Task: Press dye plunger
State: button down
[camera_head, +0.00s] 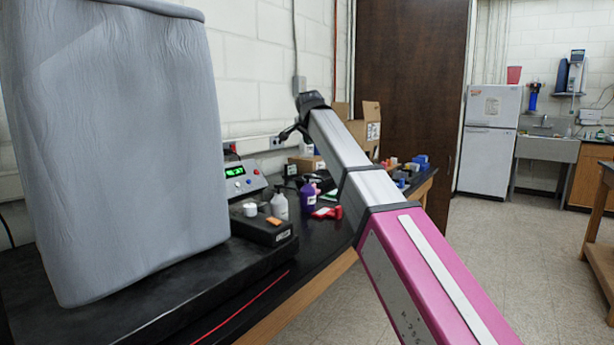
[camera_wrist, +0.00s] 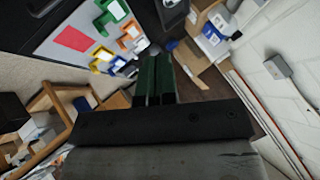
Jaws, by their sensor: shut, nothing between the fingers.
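I cannot pick out a dye plunger for certain in either view. Small items stand on the black bench in the head view: a purple bottle (camera_head: 307,193), a white bottle (camera_head: 280,206) and a red piece (camera_head: 328,212) lying flat. My gripper shows at the far end of my raised arm in the head view (camera_head: 289,132), in the air above the bench and apart from these items. In the wrist view its dark green fingers (camera_wrist: 155,58) are together, with nothing between them.
A large grey container (camera_head: 115,150) fills the left of the head view. A device with a green display (camera_head: 240,178) and a black box (camera_head: 263,228) stand on the bench (camera_head: 330,240). Cardboard boxes (camera_head: 365,120) are behind my arm.

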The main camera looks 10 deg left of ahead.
jog(key=shift+f, duration=0.15)
jog(key=shift+f, duration=4.25)
jog(key=shift+f, duration=0.15)
jog(key=shift+f, duration=0.25)
jog(key=shift+f, duration=0.8)
jog(key=shift+r, duration=1.2)
jog(key=shift+r, duration=0.15)
jog(key=shift+r, duration=2.35)
